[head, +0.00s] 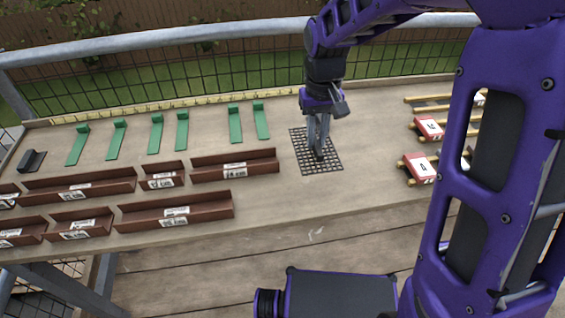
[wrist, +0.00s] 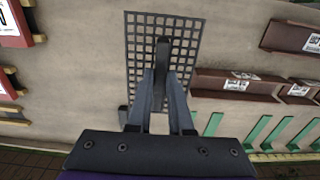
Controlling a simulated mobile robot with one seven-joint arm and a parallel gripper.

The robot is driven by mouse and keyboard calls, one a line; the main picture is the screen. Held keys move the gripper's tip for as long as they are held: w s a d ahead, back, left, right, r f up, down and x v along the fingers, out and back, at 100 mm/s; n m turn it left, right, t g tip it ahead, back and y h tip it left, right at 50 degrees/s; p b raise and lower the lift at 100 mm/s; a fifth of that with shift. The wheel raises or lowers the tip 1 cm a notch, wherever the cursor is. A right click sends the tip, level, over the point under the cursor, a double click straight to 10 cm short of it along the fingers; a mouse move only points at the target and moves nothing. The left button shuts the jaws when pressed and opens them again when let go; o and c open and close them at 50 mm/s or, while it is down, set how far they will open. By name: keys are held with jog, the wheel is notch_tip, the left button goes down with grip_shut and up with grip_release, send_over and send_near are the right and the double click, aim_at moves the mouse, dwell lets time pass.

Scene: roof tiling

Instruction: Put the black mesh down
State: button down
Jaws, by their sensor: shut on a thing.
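The black mesh (head: 301,147) is a flat rectangular grid lying level at or just above the wooden table, right of its middle. I cannot tell whether it touches the wood. It also shows in the wrist view (wrist: 139,42), at the top centre, with a dark upright grip (wrist: 163,46) on it. My gripper (head: 319,152) points down over the mesh. Its grey fingers (wrist: 162,75) are shut on the mesh's grip, which the fingers partly hide.
Brown labelled troughs (head: 235,165) stand close left of the mesh. Green angled pieces (head: 261,121) and a yellow measuring strip (head: 180,102) lie behind them. Red labelled blocks (head: 419,168) on wooden rails stand at right. The wood in front of the mesh is clear.

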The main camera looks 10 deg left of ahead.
notch_tip(320, 180, down, 9)
jog(key=shift+f+b, duration=0.2)
jog(key=shift+b, duration=0.6)
jog(key=shift+f, duration=0.15)
jog(key=c, duration=0.8)
grip_release()
